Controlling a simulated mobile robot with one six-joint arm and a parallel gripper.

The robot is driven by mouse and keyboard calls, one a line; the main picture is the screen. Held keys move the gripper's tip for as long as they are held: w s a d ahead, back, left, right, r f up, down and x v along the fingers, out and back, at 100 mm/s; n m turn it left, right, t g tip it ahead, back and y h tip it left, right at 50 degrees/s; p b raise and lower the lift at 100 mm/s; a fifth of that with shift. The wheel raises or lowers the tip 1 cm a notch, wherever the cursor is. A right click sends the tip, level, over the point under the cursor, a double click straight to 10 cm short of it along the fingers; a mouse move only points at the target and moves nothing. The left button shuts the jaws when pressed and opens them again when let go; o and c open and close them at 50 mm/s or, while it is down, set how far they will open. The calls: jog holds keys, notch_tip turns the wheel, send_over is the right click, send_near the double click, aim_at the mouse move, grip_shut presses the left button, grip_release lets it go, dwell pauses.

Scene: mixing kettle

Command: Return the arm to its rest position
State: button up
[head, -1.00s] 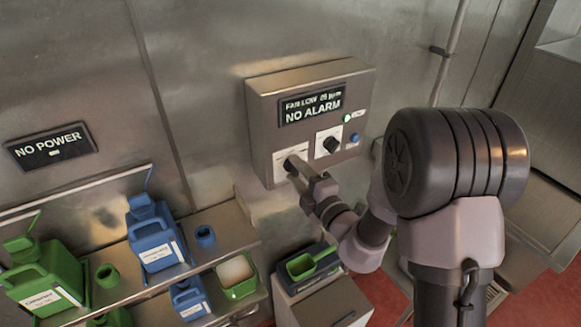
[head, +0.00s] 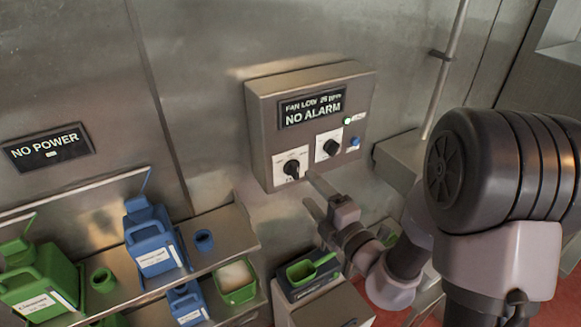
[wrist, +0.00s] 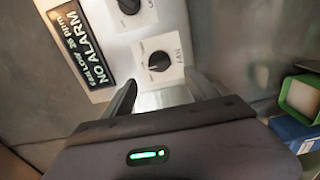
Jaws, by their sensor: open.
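My gripper (head: 318,194) is open and empty, a little below and in front of the control box (head: 262,130) on the wall. In the wrist view my gripper (wrist: 165,95) has its two fingers spread apart, with the fan knob (wrist: 159,61) beyond them. The left knob on the box (head: 291,169) and the right knob (head: 331,147) are both clear of the fingers. The box display (head: 312,107) reads FAN LOW and NO ALARM. My arm reaches in from the right side of the head view.
A scale with a green scoop (head: 308,268) stands below the box. A NO POWER sign (head: 48,148) is on the wall. A vertical pipe (head: 446,70) runs at right.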

jog(key=shift+a, duration=0.1)
jog(key=s+a+n+g+y+b, duration=0.5)
jog(key=s+a+n+g+b, duration=0.35)
jog(key=s+n, duration=0.65)
jog(key=s+f+n+g+h+b, duration=0.2)
jog(key=s+f+n+g+b, duration=0.25)
jog(key=n, duration=0.65)
jog(key=s+d+f+n+h+b, duration=0.2)
jog(key=s+d+f+n+h, duration=0.25)
jog(key=s+f+n, duration=0.2)
jog(key=d+f+n+t+h+b, duration=0.1)
jog(key=d+n+t+h+b, duration=0.2)
jog(key=d+n+h, duration=0.3)
jog(key=d+n, duration=0.4)
jog(key=d, duration=0.3)
jog(key=shift+w+f+n+t, duration=0.15)
jog(key=shift+w+n+t, duration=0.2)
jog(key=shift+w+t, duration=0.05)
jog(key=shift+h, duration=0.25)
